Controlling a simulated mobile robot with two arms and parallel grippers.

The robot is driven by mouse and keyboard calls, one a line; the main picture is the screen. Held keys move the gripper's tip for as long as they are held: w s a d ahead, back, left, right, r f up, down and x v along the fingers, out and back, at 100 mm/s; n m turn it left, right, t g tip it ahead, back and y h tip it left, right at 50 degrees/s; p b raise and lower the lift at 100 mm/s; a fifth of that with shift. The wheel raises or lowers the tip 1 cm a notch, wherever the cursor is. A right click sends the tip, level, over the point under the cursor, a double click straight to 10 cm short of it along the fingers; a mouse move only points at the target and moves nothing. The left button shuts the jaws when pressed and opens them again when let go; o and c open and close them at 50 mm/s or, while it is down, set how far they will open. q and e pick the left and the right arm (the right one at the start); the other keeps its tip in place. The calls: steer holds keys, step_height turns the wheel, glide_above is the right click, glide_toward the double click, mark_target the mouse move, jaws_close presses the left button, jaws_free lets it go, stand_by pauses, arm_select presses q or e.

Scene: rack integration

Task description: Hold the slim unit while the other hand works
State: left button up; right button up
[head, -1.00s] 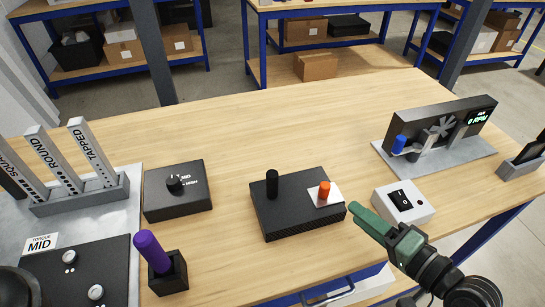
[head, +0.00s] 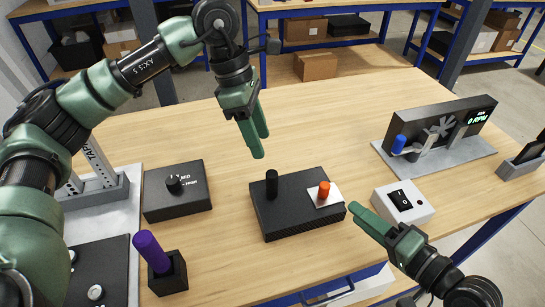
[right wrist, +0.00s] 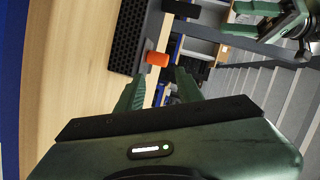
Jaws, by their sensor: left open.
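I cannot tell for certain which thing is the slim unit. A low black box (head: 290,222) with a textured side sits mid-table. It bears an upright black post (head: 272,184) and an orange knob (head: 324,190) on a white patch. My left gripper (head: 261,146) hangs open and empty above the table, behind the box, fingers pointing down. My right gripper (head: 357,207) is low, just right of the box. In the right wrist view its fingers (right wrist: 159,88) are apart and empty, with the orange knob (right wrist: 157,59) beyond them.
A white switch box (head: 413,214) stands close behind the right gripper. A fan stand (head: 430,160) is at the right. A dial box (head: 177,206) and a purple-handled tool (head: 151,252) in a holder are left. The table's back middle is clear.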

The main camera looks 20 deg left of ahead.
mark_target(273, 183)
arm_select(q)
steer(key=d+f+m+y, duration=0.1)
steer(key=f+m, duration=0.1)
steer(key=s+d+f+m+y, duration=0.1)
steer(key=d+f+y, duration=0.1)
steer(key=shift+s+d+m, duration=0.1)
steer(key=shift+d+m, duration=0.2)
steer(key=shift+m, duration=0.1)
steer(key=shift+s+f, duration=0.1)
steer(key=shift+f, duration=0.25)
step_height(273, 183, down, 7)
steer(key=shift+a+f, duration=0.1)
steer(key=shift+f, duration=0.1)
jaws_close()
stand_by(2.0)
